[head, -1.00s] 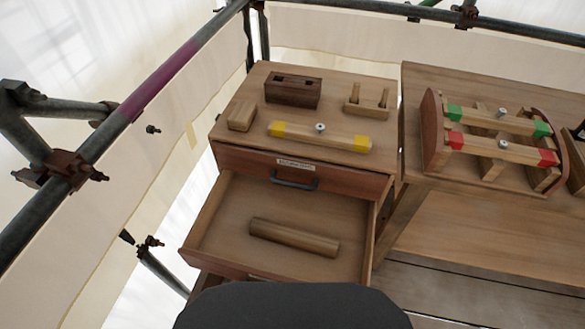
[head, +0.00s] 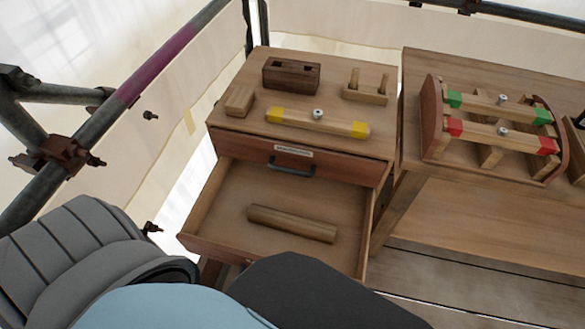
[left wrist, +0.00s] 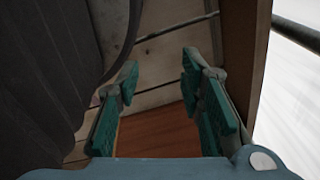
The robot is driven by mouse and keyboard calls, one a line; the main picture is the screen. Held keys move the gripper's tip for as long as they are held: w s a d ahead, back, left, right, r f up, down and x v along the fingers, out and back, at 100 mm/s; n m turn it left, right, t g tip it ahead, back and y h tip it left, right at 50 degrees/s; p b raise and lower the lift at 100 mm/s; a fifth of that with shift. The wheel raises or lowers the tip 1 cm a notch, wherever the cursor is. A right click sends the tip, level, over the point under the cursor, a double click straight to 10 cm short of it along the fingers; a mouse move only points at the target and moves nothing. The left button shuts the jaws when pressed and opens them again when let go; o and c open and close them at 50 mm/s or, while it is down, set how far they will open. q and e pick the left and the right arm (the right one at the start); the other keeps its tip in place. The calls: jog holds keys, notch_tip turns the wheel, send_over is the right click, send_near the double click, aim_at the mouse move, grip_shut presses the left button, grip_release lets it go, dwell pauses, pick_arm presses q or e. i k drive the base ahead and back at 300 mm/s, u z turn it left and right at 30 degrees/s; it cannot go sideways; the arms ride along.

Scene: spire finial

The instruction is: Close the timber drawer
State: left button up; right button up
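The timber drawer (head: 215,247) is pulled out from the lower part of the wooden cabinet in the head view. A wooden rod (head: 292,223) lies inside it. The front's right part is hidden behind dark and light-blue parts of mine. The closed drawer above (head: 340,169) has a black handle (head: 291,168) and a white label. My left gripper (left wrist: 160,82) shows in the left wrist view with its teal-padded fingers apart and nothing between them. A red-brown wooden surface (left wrist: 160,132) shows beyond and below the fingers; I cannot tell if they touch it. My right gripper is not in view.
The cabinet top holds a dark slotted block (head: 291,75), a small block (head: 239,101), a yellow-ended bar (head: 318,121) and a pegged piece (head: 367,90). A bench with a rack (head: 432,120) stands right. Scaffold tubes (head: 160,65) run along the left.

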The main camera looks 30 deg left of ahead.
aim_at(218, 228)
jog(key=z, duration=0.05)
jog(key=k, duration=0.3)
jog(key=u, duration=1.1)
